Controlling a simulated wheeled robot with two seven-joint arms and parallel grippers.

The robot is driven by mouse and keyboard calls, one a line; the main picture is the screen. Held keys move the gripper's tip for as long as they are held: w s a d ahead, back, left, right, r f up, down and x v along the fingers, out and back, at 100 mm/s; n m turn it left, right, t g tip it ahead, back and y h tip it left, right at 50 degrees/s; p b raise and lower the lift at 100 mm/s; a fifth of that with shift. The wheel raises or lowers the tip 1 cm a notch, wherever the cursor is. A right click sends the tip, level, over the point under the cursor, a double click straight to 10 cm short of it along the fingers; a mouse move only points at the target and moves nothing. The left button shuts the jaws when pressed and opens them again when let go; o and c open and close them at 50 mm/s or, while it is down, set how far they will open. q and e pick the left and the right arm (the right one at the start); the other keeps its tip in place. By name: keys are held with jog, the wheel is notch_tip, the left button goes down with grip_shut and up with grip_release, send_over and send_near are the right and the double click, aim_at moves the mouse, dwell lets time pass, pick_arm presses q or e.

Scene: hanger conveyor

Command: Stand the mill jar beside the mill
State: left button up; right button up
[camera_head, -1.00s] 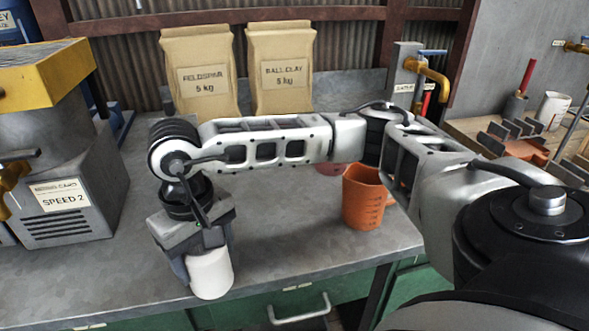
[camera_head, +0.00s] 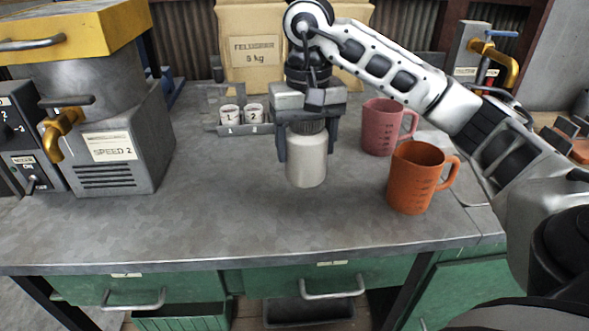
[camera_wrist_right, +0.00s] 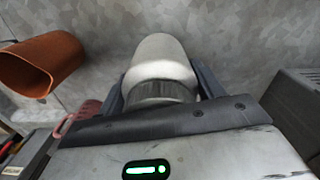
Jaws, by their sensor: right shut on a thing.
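The mill jar (camera_head: 307,160) is a pale off-white cylinder with a dark grey neck. My right gripper (camera_head: 304,140) is shut on the jar near its neck and holds it upright over the grey bench; I cannot tell whether its base touches. The right wrist view also shows the jar (camera_wrist_right: 160,58) between the two fingers. The mill (camera_head: 120,140) stands at the left of the head view, a grey housing labelled SPEED 2 with a yellow top (camera_head: 75,30) and a brass tap. A stretch of bare bench lies between the mill and the jar. My left gripper is not in view.
An orange jug (camera_head: 415,180) and a pink jug (camera_head: 380,128) stand right of the jar. Behind it are small white cups (camera_head: 242,115) in a grey rack and a FELDSPAR bag (camera_head: 252,50). The front middle of the bench (camera_head: 240,220) is clear.

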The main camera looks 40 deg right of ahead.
jog(key=shift+w+d+f+p, duration=0.1)
jog(key=shift+w+d+f, duration=0.15)
jog(key=shift+w+f, duration=0.9)
jog(key=shift+w+d+f+p, duration=0.15)
jog(key=shift+w+f, duration=0.35)
jog(key=shift+f, duration=1.3)
jog(key=shift+w+d+f+p, duration=0.1)
jog(key=shift+w+d+f, duration=0.2)
jog(key=shift+w+f, duration=0.85)
jog(key=shift+s+f, duration=0.35)
jog(key=shift+f, duration=0.15)
jog(key=o, duration=1.5)
jog(key=shift+o, duration=0.2)
